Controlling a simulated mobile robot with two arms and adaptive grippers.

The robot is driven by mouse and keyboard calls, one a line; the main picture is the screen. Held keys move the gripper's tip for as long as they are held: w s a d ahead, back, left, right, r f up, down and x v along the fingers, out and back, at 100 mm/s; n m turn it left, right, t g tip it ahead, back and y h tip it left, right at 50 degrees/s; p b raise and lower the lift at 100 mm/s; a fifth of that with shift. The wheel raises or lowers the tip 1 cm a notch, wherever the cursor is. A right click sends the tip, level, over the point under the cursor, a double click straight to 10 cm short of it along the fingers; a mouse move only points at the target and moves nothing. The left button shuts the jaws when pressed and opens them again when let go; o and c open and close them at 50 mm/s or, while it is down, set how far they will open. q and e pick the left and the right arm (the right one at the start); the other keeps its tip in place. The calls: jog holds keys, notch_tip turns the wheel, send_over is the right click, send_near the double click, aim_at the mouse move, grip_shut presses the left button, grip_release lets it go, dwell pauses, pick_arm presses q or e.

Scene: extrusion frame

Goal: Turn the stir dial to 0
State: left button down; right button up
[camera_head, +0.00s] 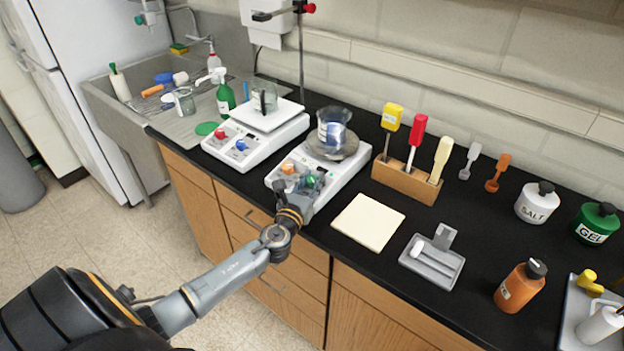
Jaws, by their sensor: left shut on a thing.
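The stir plate (340,180) with a white body stands at the counter's front edge, with a beaker (333,128) on its round grey top. Its front panel carries an orange dial (287,169) at left and a green dial (312,181) at right. My left gripper (308,189) reaches up from the lower left and is shut at the green dial, partly covering it and the panel. The dial's marks and setting are too small to read. My right gripper is out of view.
A second plate (262,143) with red and blue dials stands left. A cream pad (368,222), a grey tray (431,262) and a wooden rack (407,181) with colored tools stand right. An orange bottle (520,287) stands farther right. A sink (150,95) is at left.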

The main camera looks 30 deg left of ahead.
pick_arm(q)
jog(key=n+g+y+p, duration=0.1)
jog(key=n+y, duration=0.2)
jog(key=shift+d+r+y+p, duration=0.1)
jog(key=shift+y+p, duration=0.25)
jog(key=shift+y, duration=0.05)
jog(key=n+g+y, duration=0.5)
jog(key=n+g, duration=0.1)
jog(key=shift+y+b, duration=0.3)
jog(key=shift+n+g+y+b, duration=0.8)
jog(key=shift+n+g+y, duration=0.2)
jog(key=shift+n+g, duration=1.05)
jog(key=shift+g, duration=0.35)
jog(key=c, duration=1.1)
grip_release()
jog(key=shift+o, duration=0.2)
